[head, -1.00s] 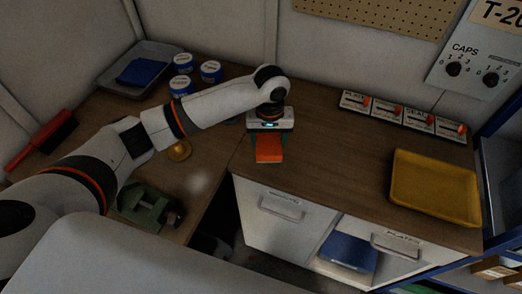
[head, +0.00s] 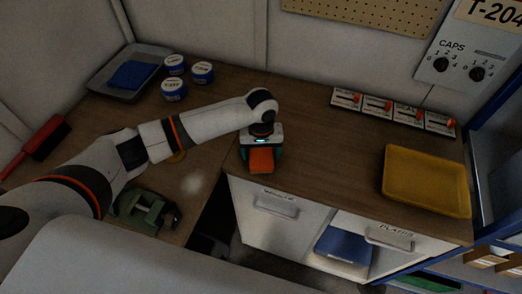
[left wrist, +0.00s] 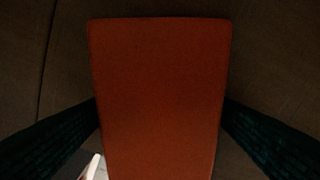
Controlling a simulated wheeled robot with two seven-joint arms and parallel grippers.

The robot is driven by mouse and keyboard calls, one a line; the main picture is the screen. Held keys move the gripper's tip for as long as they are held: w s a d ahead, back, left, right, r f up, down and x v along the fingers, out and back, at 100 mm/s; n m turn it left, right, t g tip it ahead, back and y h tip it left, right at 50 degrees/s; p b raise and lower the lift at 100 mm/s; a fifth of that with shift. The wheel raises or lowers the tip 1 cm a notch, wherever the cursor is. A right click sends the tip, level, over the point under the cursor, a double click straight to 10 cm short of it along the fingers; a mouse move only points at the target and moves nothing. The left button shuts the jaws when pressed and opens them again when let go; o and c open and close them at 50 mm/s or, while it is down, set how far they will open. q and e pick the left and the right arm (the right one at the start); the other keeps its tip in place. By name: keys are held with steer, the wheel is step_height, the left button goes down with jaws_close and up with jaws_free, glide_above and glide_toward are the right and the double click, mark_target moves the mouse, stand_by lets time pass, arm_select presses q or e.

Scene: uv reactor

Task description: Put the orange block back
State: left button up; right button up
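The orange block (head: 261,161) is at the front edge of the wooden desk, below my left gripper in the head view. My left gripper (head: 262,157) reaches down over it, with one dark green finger on each side. In the left wrist view the orange block (left wrist: 160,95) fills the middle. The two fingers meet its left and right sides there, with no gap that I can see, so the gripper looks shut on it. I cannot tell whether the block touches the desk. My right gripper is not in view.
A yellow tray (head: 427,181) lies on the right of the desk. A row of labelled switches (head: 392,110) runs along the back. White and blue tubs (head: 174,88), a grey tray (head: 105,87) with a blue cloth (head: 133,74), a red brush (head: 47,138) and a green clamp (head: 145,211) are at left.

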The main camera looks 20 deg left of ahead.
mark_target(262, 152)
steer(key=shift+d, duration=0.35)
arm_select(q)
steer(key=shift+w+r, duration=0.1)
steer(key=shift+r, duration=0.45)
step_height(262, 152, up, 11)
steer(key=b, duration=0.1)
steer(key=shift+r, duration=0.15)
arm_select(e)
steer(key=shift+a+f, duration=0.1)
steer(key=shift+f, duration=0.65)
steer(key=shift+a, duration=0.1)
arm_select(q)
steer(key=shift+d, duration=0.1)
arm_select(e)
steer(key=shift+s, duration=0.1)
